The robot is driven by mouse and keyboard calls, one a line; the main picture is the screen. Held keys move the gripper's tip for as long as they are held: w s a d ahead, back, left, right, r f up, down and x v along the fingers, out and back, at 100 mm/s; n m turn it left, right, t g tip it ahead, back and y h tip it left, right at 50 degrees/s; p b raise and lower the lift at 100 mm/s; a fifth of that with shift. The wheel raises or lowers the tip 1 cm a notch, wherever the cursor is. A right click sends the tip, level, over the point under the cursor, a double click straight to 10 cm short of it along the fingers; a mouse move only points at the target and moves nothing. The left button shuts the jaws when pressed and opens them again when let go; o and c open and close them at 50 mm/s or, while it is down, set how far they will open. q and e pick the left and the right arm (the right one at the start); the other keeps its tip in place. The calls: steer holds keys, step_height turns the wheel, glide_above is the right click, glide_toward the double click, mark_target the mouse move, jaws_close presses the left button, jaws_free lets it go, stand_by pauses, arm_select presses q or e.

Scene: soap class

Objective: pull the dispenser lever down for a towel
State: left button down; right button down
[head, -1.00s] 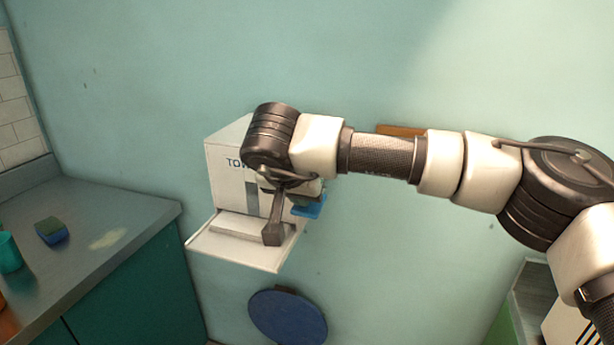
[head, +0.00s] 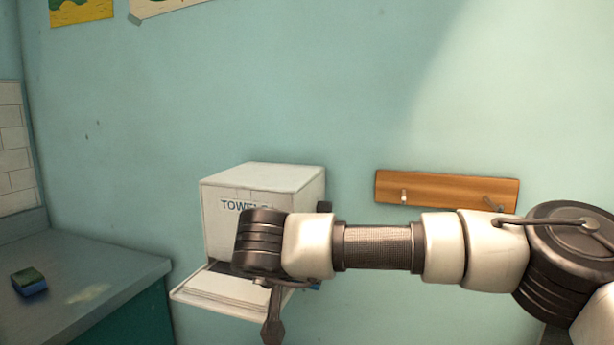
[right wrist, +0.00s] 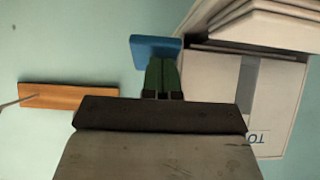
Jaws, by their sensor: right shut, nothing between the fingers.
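The white towel dispenser (head: 227,190) hangs on the wall with "TOWELS" on its front. Its blue lever paddle (head: 314,286) shows only as a small piece behind my right wrist, low beside the box. In the right wrist view, which shows the box upside down, the paddle (right wrist: 152,46) lies right at the green fingertips of my right gripper (right wrist: 162,80). The fingers are shut with nothing between them and seem to be against the paddle. In the head view, my wrist hides these fingers and part of the dispenser's front. My left gripper is not in view.
A pale open tray (head: 185,297) with flat white layers juts from the dispenser's bottom. A wooden peg rail (head: 445,190) is on the wall to the right. A grey counter (head: 110,265) with a blue and green sponge (head: 29,282) stands at the left.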

steer(key=shift+s+f, duration=0.1)
steer(key=shift+f, duration=0.2)
steer(key=w+r+p+v, duration=0.1)
steer(key=v, duration=1.2)
steer(key=shift+s+r, duration=0.35)
stand_by(0.5)
